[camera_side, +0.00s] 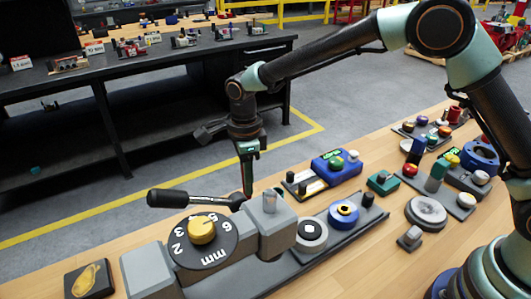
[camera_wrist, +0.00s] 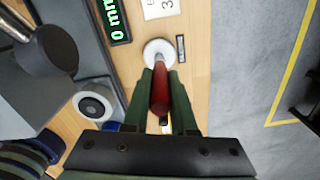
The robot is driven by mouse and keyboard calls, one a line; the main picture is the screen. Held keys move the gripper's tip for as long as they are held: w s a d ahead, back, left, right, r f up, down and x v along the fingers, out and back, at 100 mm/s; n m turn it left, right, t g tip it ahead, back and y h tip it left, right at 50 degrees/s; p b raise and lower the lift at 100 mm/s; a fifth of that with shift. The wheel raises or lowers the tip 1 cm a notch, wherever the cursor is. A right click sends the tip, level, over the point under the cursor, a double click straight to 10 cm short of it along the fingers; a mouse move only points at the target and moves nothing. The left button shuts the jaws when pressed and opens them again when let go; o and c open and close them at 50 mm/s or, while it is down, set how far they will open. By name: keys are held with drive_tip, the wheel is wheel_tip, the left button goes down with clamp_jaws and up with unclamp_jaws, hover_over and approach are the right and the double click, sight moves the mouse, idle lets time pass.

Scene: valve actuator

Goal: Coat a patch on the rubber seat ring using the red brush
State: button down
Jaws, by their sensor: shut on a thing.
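My gripper (camera_wrist: 160,80) is shut on the red brush (camera_wrist: 160,94), whose dark red handle lies between the two green fingers. In the wrist view the brush's far end overlaps a white round disc (camera_wrist: 158,47); I cannot tell whether they touch. In the side view my gripper (camera_side: 247,182) points down behind the valve's black lever, and the brush is hard to make out.
A numbered dial with a yellow knob (camera_side: 202,231) and a black-handled lever (camera_side: 169,198) stand close by. A blue and yellow ring (camera_side: 343,213), a blue gauge box (camera_side: 337,167) and a grey disc (camera_side: 426,213) are to the right.

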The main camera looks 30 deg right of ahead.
drive_tip(key=shift+r, duration=3.5)
